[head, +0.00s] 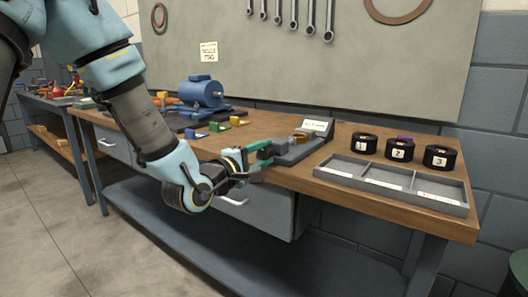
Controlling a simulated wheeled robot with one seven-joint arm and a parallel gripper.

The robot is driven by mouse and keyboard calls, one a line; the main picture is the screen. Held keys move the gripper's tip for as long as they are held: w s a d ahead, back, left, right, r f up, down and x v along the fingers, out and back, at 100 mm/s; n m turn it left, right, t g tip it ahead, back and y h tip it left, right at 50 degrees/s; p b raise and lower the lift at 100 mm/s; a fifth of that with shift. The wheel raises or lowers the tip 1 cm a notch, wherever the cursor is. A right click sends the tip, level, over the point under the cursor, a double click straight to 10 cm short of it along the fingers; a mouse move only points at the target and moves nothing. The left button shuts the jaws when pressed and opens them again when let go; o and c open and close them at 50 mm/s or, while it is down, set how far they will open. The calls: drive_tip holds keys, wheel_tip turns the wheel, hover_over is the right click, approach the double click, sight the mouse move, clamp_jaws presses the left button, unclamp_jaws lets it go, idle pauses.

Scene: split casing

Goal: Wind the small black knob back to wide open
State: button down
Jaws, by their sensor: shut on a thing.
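My gripper (260,157) is at the front edge of the workbench, level with a grey fixture (297,152). Its green fingers are closed at the fixture's near left end. The small black knob cannot be made out on its own; it appears to be hidden between the fingers. The fixture carries a brass-coloured round part (299,137) and has a small white label plate (317,126) behind it. How far the knob is wound cannot be told from this view.
Black round pieces numbered 1 (364,144), 2 (399,151) and 3 (440,159) stand at the right, behind a grey divided tray (389,185). A blue motor (203,92) and small coloured blocks (217,126) lie left of the fixture. The wooden bench top (268,126) is partly clear.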

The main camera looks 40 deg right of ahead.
drive_tip(key=shift+c, duration=2)
unclamp_jaws()
